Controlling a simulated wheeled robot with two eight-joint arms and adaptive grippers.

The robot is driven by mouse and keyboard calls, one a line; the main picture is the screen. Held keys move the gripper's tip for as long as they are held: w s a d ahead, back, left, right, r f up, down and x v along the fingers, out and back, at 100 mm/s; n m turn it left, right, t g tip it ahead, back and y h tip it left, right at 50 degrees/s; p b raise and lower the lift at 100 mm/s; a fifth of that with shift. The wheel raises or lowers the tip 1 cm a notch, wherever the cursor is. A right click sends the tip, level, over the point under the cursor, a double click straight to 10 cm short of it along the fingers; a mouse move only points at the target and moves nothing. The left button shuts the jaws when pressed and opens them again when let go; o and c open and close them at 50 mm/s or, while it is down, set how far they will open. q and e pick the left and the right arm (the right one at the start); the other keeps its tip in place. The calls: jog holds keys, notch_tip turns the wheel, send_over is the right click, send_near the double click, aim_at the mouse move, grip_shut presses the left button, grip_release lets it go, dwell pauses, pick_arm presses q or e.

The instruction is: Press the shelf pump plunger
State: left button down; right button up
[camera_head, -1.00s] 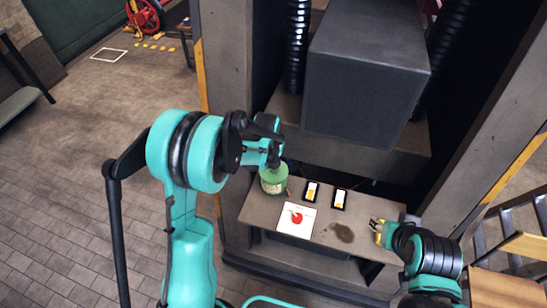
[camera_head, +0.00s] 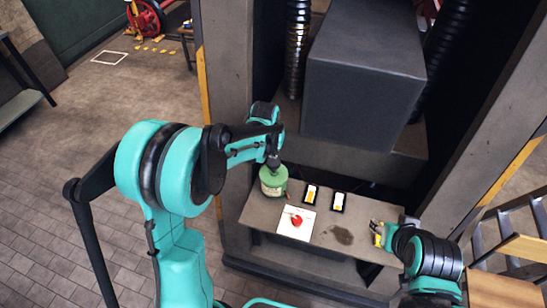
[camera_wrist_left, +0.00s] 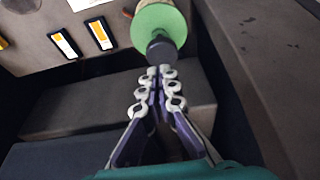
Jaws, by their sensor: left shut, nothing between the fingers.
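The pump is a green can (camera_head: 273,182) standing upright at the left end of the grey shelf (camera_head: 262,211). Its dark plunger (camera_wrist_left: 160,48) shows in the left wrist view, above the green top (camera_wrist_left: 158,20). My left gripper (camera_wrist_left: 158,75) is shut and empty, with its fingertips right at the plunger; I cannot tell whether they touch it. In the head view my left gripper (camera_head: 273,160) is over the can and hides the plunger. My right gripper (camera_head: 379,233) is low at the right end of the shelf, too small to read its fingers.
Two dark-framed cards (camera_head: 311,195) (camera_head: 338,201) lie behind a white sheet (camera_head: 284,228) with a red piece (camera_head: 296,221) on it. A dark stain (camera_head: 342,235) marks the shelf. A large grey block (camera_head: 365,90) overhangs behind. Open floor lies to the left.

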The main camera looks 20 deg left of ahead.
pick_arm(q)
jog(key=v, duration=0.5)
dwell(1.6)
jog(key=s+f+t+b, duration=0.2)
jog(key=s+f+b, duration=0.2)
jog(key=s+b, duration=0.3)
jog(key=s+f+t+b, duration=0.1)
jog(key=s+f+b, duration=0.3)
jog(key=s, duration=1.1)
jog(key=b, duration=0.3)
jog(key=shift+s+a+t+b, duration=0.15)
jog(key=shift+s+t+b, duration=0.15)
jog(key=shift+t, duration=0.1)
